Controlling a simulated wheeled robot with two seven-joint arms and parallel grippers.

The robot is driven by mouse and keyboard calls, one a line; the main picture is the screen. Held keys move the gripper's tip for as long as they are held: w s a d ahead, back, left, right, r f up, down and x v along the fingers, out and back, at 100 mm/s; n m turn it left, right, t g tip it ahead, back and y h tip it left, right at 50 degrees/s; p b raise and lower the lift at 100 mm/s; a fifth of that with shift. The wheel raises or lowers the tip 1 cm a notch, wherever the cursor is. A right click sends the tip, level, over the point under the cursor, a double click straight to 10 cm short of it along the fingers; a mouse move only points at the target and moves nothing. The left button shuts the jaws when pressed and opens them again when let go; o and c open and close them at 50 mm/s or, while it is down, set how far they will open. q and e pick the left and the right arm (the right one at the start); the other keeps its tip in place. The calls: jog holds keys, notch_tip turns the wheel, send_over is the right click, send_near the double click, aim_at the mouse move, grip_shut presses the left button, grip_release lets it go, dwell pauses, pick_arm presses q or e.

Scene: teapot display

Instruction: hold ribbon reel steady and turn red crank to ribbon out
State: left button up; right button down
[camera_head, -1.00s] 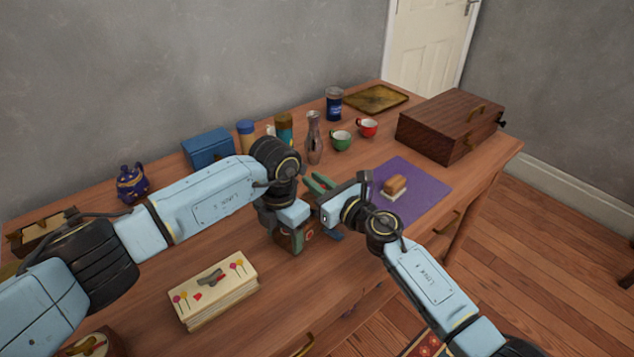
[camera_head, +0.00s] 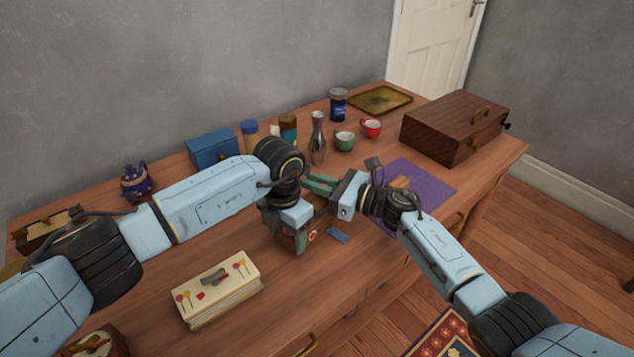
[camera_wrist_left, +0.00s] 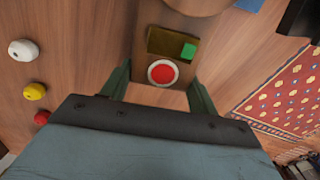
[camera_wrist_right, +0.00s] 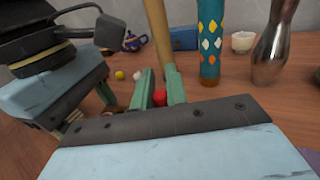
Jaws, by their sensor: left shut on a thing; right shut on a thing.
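The ribbon reel (camera_head: 289,243) is a small brown wooden body on the table, mostly hidden under my left gripper. In the left wrist view it shows a wooden front (camera_wrist_left: 178,75) with a red disc and a brass plate with a green square. My left gripper (camera_wrist_left: 158,90) is shut on it, one finger on each side. The red crank knob (camera_wrist_right: 160,97) shows between the fingers of my right gripper (camera_wrist_right: 161,90), which is shut on it. In the head view the right fingers (camera_head: 318,186) hide the crank. A blue strip (camera_head: 338,235), possibly ribbon, lies right of the reel.
A thick book (camera_head: 215,290) lies in front at left. A purple cloth (camera_head: 425,180) lies right of my right gripper. A steel vase (camera_head: 318,140), a green cup (camera_head: 344,141) and a patterned cylinder (camera_wrist_right: 210,40) stand behind. The wooden chest (camera_head: 455,125) is at far right.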

jog(key=shift+f, duration=0.1)
jog(key=c, duration=1.4)
grip_release()
jog(key=v, duration=1.2)
pick_arm(q)
jog(key=o, duration=1.3)
